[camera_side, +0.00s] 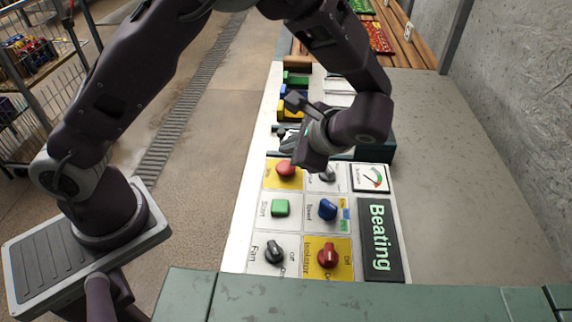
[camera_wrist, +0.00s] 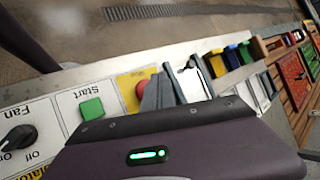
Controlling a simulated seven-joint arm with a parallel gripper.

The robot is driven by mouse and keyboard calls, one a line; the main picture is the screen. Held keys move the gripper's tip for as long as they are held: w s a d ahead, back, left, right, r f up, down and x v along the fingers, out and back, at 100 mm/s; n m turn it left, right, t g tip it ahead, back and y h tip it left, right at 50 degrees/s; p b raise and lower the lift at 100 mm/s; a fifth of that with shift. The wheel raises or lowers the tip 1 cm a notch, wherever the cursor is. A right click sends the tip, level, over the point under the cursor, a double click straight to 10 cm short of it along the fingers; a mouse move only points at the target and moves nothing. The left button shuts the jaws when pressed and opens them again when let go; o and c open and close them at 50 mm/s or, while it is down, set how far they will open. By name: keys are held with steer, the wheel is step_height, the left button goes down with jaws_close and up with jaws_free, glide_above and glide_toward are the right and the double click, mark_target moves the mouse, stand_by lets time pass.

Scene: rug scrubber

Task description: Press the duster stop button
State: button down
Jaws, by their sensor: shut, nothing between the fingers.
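A round red button (camera_side: 285,169) sits on a yellow plate at the far left of the control panel whose sign reads "Beating" (camera_side: 380,238). In the wrist view the red button (camera_wrist: 142,88) is partly hidden behind my grey fingers. The plate's lettering is too small or covered to read, and I see no label reading "duster". My gripper (camera_side: 288,140) is shut and empty, just beyond the red button in the side view. In the wrist view my gripper (camera_wrist: 162,88) shows beside the button; I cannot tell whether it touches.
A green Start button (camera_side: 280,208), a blue knob (camera_side: 327,209), a black Fan knob (camera_side: 274,251) and a red Isolator knob (camera_side: 327,256) are on the same panel. A gauge (camera_side: 371,178) is at its right. More coloured controls (camera_side: 296,80) lie beyond. Bare grey surface (camera_side: 455,170) is to the right.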

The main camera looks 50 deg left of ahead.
mark_target(289, 168)
steer(key=shift+f, duration=1.1)
steer(key=shift+f, duration=0.1)
stand_by(1.1)
steer(key=shift+f, duration=0.3)
steer(key=shift+f, duration=0.5)
stand_by(0.6)
steer(key=shift+r, duration=0.95)
steer(key=shift+r, duration=2.5)
